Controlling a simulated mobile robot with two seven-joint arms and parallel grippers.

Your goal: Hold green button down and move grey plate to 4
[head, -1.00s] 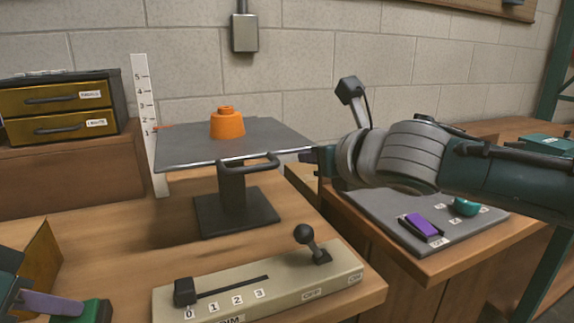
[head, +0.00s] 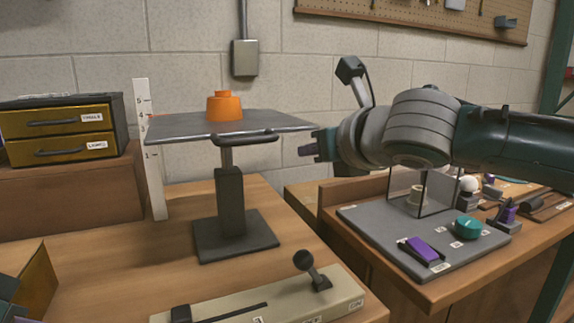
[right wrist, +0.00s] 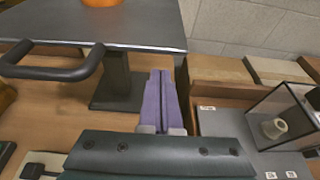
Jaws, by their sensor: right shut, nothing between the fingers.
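The grey plate (head: 185,128) stands raised on its dark lift column (head: 230,190), with an orange weight (head: 224,106) on top. Its left edge is beside the white scale (head: 155,185), with the orange pointer near the 4 mark, though the digits are small. My right gripper (head: 306,149) is shut and empty, just right of the plate's front handle (head: 243,138) and apart from it. Its purple fingers also show in the right wrist view (right wrist: 158,100).
A control panel with a slider and a black-knobbed lever (head: 304,260) lies in front of the column. A drawer cabinet (head: 60,130) stands at left. A side bench at right carries a grey board (head: 375,225) with a purple switch (head: 420,250) and teal knob (head: 467,227).

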